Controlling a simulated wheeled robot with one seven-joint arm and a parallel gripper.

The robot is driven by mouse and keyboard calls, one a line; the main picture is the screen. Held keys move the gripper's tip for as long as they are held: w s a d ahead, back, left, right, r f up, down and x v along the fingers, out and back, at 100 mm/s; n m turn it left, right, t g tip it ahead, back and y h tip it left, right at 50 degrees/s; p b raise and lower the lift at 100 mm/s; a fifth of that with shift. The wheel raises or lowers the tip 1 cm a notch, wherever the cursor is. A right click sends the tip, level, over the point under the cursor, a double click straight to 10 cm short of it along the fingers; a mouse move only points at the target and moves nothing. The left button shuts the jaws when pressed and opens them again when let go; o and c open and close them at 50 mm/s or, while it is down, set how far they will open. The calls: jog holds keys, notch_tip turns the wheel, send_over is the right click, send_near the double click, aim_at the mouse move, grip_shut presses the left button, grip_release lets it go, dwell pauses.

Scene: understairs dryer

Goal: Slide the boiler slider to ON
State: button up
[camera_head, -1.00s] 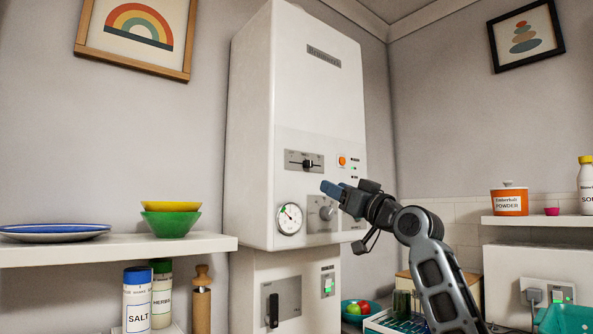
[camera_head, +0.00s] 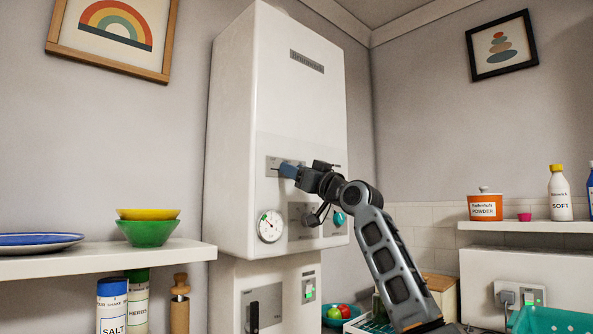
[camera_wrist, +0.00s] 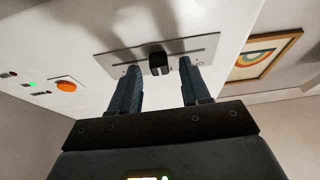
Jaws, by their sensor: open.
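The boiler slider's grey plate (camera_head: 271,167) is on the front of the white boiler (camera_head: 285,100), partly hidden by my gripper in the head view. In the wrist view the plate (camera_wrist: 198,46) carries a small black slider knob (camera_wrist: 158,64) near its middle. My gripper (camera_head: 287,170) is at the plate. Its two blue fingers are open in the wrist view (camera_wrist: 159,68), one on each side of the knob with gaps between. I cannot tell how deep the knob sits between them. The slider's markings are not readable.
An orange button (camera_wrist: 66,86) and small indicator lights sit beside the plate. A round gauge (camera_head: 270,226) and a lower control panel (camera_head: 299,235) are below it. A shelf (camera_head: 110,262) with bowls stands left. My arm crosses the boiler's lower right.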

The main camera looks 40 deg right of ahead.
grip_shut()
dwell(0.4)
